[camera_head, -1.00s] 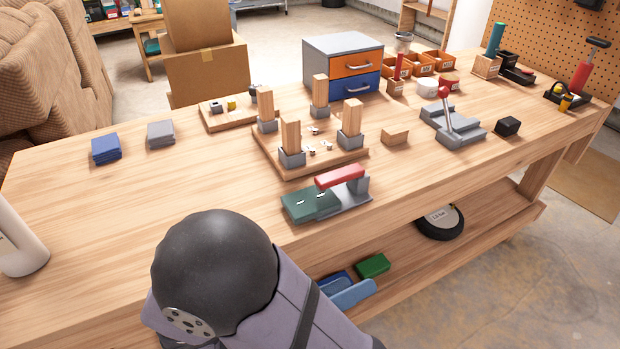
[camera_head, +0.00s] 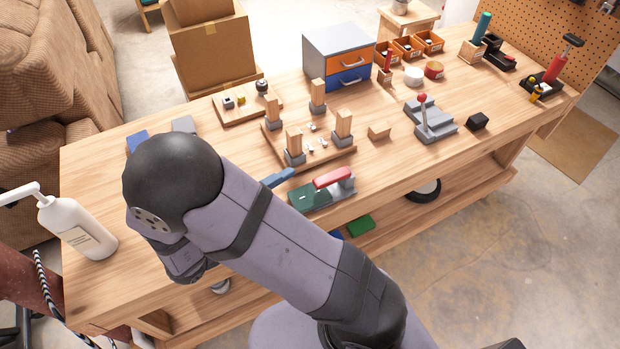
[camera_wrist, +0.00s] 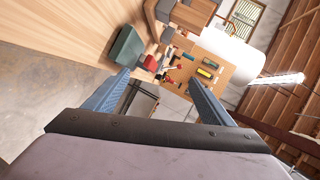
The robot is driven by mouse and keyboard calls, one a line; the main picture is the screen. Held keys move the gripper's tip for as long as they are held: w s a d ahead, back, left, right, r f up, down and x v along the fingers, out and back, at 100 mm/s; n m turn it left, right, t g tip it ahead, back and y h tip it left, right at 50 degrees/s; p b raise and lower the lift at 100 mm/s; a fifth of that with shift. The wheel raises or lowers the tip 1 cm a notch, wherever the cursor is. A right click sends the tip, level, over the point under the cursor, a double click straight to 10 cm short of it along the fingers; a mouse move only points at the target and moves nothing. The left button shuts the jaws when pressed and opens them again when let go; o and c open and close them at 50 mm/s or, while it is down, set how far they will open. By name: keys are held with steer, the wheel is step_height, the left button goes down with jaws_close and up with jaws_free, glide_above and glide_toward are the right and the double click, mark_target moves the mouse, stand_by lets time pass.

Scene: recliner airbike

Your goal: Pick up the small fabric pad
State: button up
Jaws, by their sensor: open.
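Two small folded fabric pieces lie side by side at the left of the bench, partly behind my arm in the head view: a blue one (camera_head: 137,141) and a grey one (camera_head: 184,124). I cannot tell which is the pad. In the wrist view my gripper (camera_wrist: 158,78) is open, with nothing between its two blue fingers. In the head view a blue fingertip (camera_head: 279,178) shows past my arm, near the red-handled tool and well right of the fabric. The wrist view shows neither fabric piece.
A wooden block with upright pegs (camera_head: 330,155) and a red-handled green tool (camera_head: 322,190) stand mid-bench. A drawer box (camera_head: 345,58) is behind. A white pump bottle (camera_head: 80,228) stands at the left end. The bench between bottle and fabric looks clear.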

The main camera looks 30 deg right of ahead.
mark_target(307, 196)
steer(key=f+n+g, duration=0.1)
steer(key=n, duration=0.1)
steer(key=w+f+n+g+b, duration=0.1)
steer(key=w+a+f+n+b, duration=0.1)
steer(key=n, duration=0.1)
steer(key=shift+w+a+f+n+g, duration=0.1)
steer(key=shift+w+f+n+g, duration=0.05)
steer(key=shift+n+g, duration=0.2)
steer(key=shift+w+a+f+n+g+b, duration=0.2)
steer(key=shift+f+n+g+b, duration=0.15)
steer(key=shift+n, duration=0.25)
steer(key=shift+w+a+f+n+g+b, duration=0.15)
steer(key=shift+f+n+g+b, duration=0.1)
steer(key=shift+f+n+g, duration=0.25)
steer(key=n, duration=0.1)
steer(key=f+n+g, duration=0.1)
steer(key=shift+w+a+n+b, duration=0.15)
steer(key=shift+w+n+b, duration=0.15)
steer(key=shift+n+b, duration=0.05)
steer(key=shift+p+x, duration=0.45)
steer(key=shift+x, duration=1.15)
steer(key=shift+p+x, duration=0.45)
steer(key=shift+x, duration=1.65)
steer(key=shift+s+r, duration=0.1)
steer(key=c, duration=1.3)
steer(key=shift+o, duration=0.2)
steer(key=shift+r, duration=0.15)
